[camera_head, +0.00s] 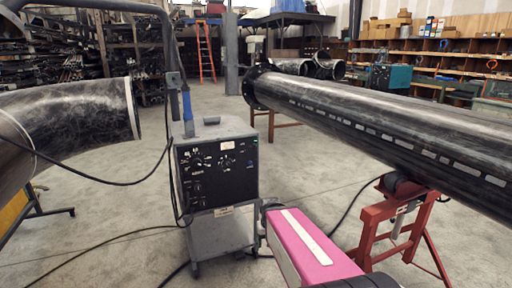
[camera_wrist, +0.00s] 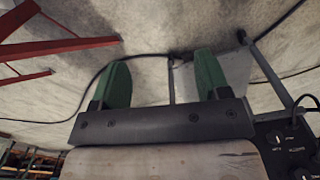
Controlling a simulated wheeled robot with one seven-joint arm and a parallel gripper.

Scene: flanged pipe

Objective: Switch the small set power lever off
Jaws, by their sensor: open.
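The small set (camera_head: 217,175) is a grey wheeled welding unit in the middle of the head view. Its black front panel carries dials and small controls; I cannot tell which is the power lever or how it is set. Part of the panel (camera_wrist: 295,145) also shows at the lower right edge of the wrist view, with knobs and small labels. My gripper (camera_wrist: 160,60) has two green fingers spread apart with nothing between them. It is beside the set, apart from the visible panel. In the head view my arm hides most of the gripper.
A long dark flanged pipe (camera_head: 390,125) runs across the right on a red stand (camera_head: 395,225). A curved pipe (camera_head: 75,120) is at the left. Cables hang by the set and lie on the floor.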

